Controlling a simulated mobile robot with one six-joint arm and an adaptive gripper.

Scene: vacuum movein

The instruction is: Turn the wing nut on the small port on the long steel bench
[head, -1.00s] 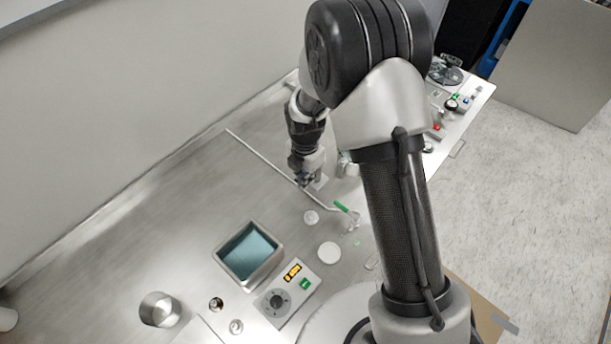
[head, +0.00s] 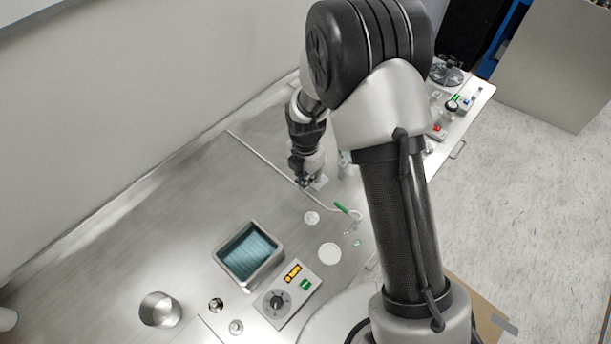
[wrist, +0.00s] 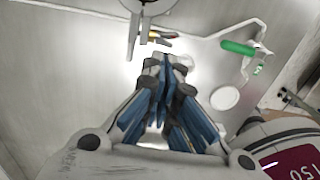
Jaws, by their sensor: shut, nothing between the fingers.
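My gripper (wrist: 163,66) is shut and empty, its blue-padded fingers together in the lower middle of the wrist view. In the head view my gripper (head: 308,183) is low over the bench beside the thin steel pipe. Just beyond the fingertips in the wrist view is a round metal fitting, which looks like the small port (wrist: 148,8), cut by the top edge. A small brass-coloured and dark piece, possibly the wing nut (wrist: 157,37), sticks out below it, close to the fingertips. I cannot tell whether they touch. The long steel bench (head: 170,215) lies underneath.
A pipe with a green-handled valve (head: 341,207) is right of the gripper; the green handle (wrist: 238,48) also shows in the wrist view. A white disc (head: 329,253), a basin of bluish liquid (head: 249,252), a control box (head: 287,293) and a metal cup (head: 159,309) stand nearer. Bench at left is clear.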

